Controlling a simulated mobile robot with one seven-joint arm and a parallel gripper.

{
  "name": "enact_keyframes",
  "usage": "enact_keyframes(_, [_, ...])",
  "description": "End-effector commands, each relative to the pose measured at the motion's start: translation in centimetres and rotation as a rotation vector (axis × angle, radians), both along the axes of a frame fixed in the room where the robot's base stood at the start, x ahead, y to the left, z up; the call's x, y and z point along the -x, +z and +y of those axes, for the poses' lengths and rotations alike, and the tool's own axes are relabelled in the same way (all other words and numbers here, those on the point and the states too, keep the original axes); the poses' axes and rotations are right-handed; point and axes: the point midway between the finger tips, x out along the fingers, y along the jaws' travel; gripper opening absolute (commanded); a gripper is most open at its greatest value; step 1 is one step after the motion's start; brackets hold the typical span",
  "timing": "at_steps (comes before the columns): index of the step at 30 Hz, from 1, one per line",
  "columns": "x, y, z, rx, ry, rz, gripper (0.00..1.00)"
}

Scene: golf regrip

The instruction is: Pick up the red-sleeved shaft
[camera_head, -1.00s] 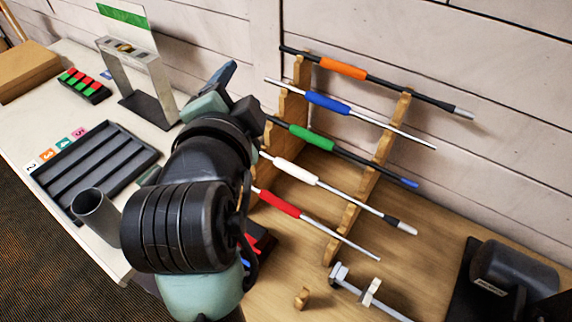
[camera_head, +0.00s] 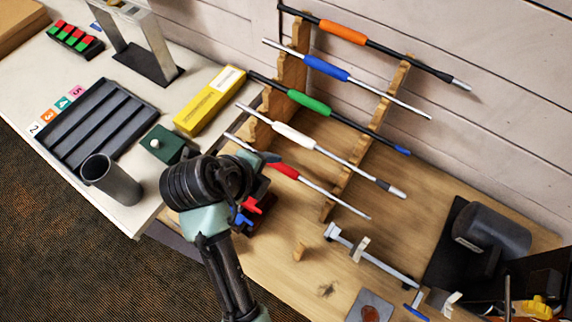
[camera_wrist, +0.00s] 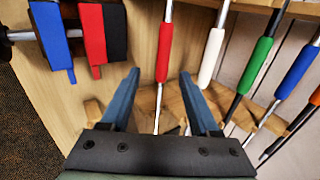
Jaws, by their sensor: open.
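The red-sleeved shaft (camera_head: 285,170) is a thin silver rod with a red sleeve. It lies in the lowest, nearest place of the wooden rack (camera_head: 345,180). My gripper (camera_head: 262,156) is by the sleeve's left end in the head view, which hides part of the shaft. In the wrist view the red sleeve (camera_wrist: 163,53) stands upright in the picture, beyond and between the two blue fingers of my gripper (camera_wrist: 160,85). The fingers are apart with nothing held. The white-sleeved shaft (camera_wrist: 211,57) is just right of it, beyond the right finger.
Shafts with white (camera_head: 293,135), green (camera_head: 309,103), blue (camera_head: 327,68) and orange (camera_head: 342,32) sleeves lie farther up the rack. Red and blue blocks (camera_wrist: 91,35) are left of the red shaft in the wrist view. A yellow box (camera_head: 208,101) stands left of the rack.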

Motion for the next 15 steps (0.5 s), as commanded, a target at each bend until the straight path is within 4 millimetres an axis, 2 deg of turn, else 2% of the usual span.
enact_keyframes(8, [-1.0,-1.4,-0.7,-0.001,0.001,0.001,0.62])
enact_keyframes(15, [-2.6,-3.8,-2.0,-0.001,0.0,0.001,0.62])
